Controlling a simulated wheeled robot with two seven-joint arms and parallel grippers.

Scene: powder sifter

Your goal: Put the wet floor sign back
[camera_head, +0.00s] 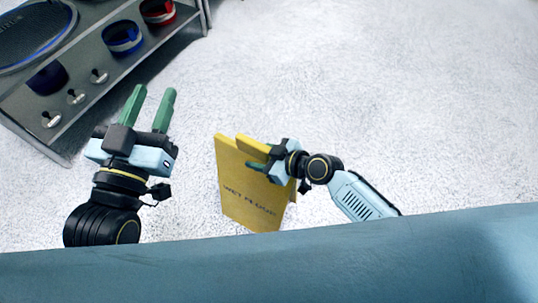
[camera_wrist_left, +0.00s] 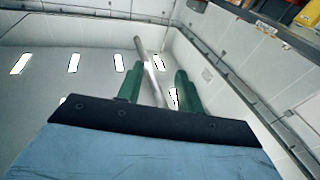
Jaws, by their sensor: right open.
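The yellow wet floor sign (camera_head: 245,190) stands upright on the pale floor in the head view, its lettered face towards the lower left. My right gripper (camera_head: 263,160) comes in from the right at the sign's upper right edge. It is open, with one green finger showing against the lettered panel; the other finger is mostly hidden. I cannot tell whether it touches the sign. My left gripper (camera_head: 152,94) is open and empty, left of the sign and apart from it. Its two green fingers (camera_wrist_left: 156,88) also show in the left wrist view.
A grey cabinet (camera_head: 120,75) at the upper left carries a blue-banded round container (camera_head: 122,38), a red-banded one (camera_head: 158,12) and several small knobs. The floor (camera_head: 380,90) to the right is clear. The left wrist view shows walls, lights and a metal pole (camera_wrist_left: 150,70).

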